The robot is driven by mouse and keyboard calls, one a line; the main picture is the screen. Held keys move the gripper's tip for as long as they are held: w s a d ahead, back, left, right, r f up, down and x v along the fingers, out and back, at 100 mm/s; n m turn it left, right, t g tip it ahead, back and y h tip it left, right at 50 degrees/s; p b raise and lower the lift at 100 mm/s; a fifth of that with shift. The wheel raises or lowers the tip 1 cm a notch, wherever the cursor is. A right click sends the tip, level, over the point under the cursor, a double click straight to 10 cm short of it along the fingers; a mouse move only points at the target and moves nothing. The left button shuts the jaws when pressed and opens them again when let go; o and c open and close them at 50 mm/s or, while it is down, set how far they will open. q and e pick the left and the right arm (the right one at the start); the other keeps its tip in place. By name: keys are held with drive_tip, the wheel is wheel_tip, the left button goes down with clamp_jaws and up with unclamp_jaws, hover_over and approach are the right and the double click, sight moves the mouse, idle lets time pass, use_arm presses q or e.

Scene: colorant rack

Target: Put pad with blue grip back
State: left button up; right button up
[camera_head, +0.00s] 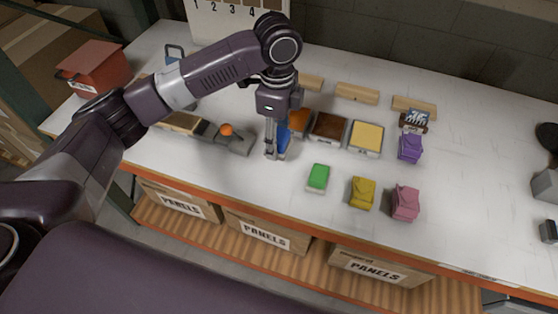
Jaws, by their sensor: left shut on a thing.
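The pad with the blue grip (284,138) is held upright in my left gripper (275,150), near the middle of the table. The gripper points down and its fingers are shut on the pad, partly hiding it. I cannot tell whether the pad's underside touches the table. Other pads stand to the right: a green one (318,178), a yellow one (362,194), a pink one (405,204) and a purple one (410,148). My right gripper is not in view.
Trays with orange (299,120), brown (328,128) and yellow (366,138) tops stand right of the gripper. Wooden blocks (357,93) lie behind them. A grey fixture with an orange knob (226,130) is at left, a red box (96,67) farther left. The right tabletop is mostly clear.

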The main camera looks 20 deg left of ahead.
use_arm(q)
hover_over(278, 171)
wheel_tip(278, 171, down, 6)
drive_tip(key=shift+r+p, duration=0.25)
drive_tip(key=shift+p, duration=0.1)
wheel_tip(278, 171, down, 4)
drive_tip(key=shift+f+p, duration=0.2)
drive_tip(key=shift+p, duration=0.25)
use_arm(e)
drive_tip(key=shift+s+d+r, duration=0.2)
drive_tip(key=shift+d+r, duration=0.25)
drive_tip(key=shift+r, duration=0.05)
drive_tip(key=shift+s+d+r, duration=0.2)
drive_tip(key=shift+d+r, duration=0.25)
use_arm(q)
drive_tip(key=o, duration=1)
drive_tip(key=shift+f, duration=0.1)
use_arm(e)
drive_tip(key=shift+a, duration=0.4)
use_arm(q)
drive_tip(key=shift+d+r, duration=0.1)
drive_tip(key=shift+r, duration=0.5)
wheel_tip(278, 171, up, 11)
drive_tip(key=b, duration=0.3)
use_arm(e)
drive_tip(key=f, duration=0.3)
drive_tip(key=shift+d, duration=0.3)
